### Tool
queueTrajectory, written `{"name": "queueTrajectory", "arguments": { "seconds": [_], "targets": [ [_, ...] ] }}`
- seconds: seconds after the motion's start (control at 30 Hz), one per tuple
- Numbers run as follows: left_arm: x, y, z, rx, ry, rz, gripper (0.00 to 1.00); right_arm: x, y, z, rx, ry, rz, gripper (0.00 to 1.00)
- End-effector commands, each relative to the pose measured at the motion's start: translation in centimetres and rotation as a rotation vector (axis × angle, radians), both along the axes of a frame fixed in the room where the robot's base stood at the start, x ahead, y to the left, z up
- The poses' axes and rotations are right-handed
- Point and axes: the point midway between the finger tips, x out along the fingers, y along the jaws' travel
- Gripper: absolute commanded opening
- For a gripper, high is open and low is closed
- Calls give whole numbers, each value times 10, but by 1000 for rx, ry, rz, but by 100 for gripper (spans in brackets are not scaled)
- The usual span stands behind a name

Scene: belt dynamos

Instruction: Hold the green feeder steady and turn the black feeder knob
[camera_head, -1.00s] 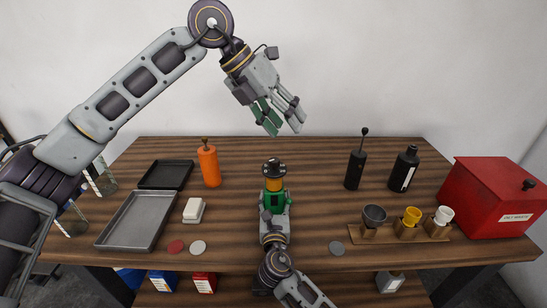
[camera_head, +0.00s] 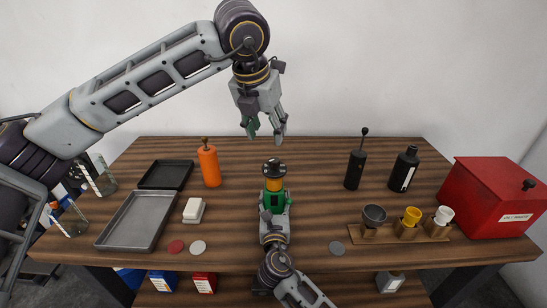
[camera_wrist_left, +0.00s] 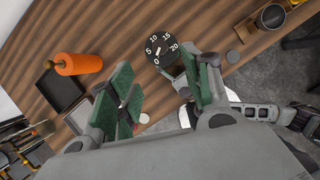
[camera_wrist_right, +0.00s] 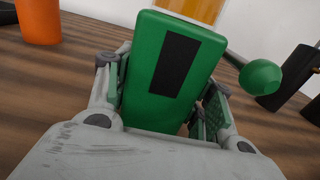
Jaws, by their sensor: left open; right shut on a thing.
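The green feeder (camera_head: 273,200) stands upright at the middle of the table, with a yellow section above its green body. Its black knob (camera_head: 274,167) is on top, and the left wrist view shows the knob's numbered dial (camera_wrist_left: 161,49). My right gripper (camera_head: 274,207) is shut on the feeder's green body, which fills the space between its fingers in the right wrist view (camera_wrist_right: 172,70). My left gripper (camera_head: 265,134) is open and empty, pointing down above and slightly behind the knob, apart from it. Its green-padded fingers show in the left wrist view (camera_wrist_left: 165,90).
An orange grinder (camera_head: 209,166) and trays (camera_head: 102,240) are at left. A black grinder (camera_head: 355,168), a black bottle (camera_head: 403,169), a wooden cup rack (camera_head: 385,235) and a red bin (camera_head: 490,200) are at right.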

Motion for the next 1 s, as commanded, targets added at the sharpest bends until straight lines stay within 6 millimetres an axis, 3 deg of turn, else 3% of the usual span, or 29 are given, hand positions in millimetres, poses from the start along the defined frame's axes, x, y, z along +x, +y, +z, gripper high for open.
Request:
{"name": "queueTrajectory", "arguments": {
  "seconds": [0.37,1.0],
  "targets": [
    [9,-3,-24,0,3,0,49,0,0,-5,-2,8,-1,5],
    [37,-15,-97,0,1,0,49,0,0,-5,-2,8,-1,5]
  ]
}}
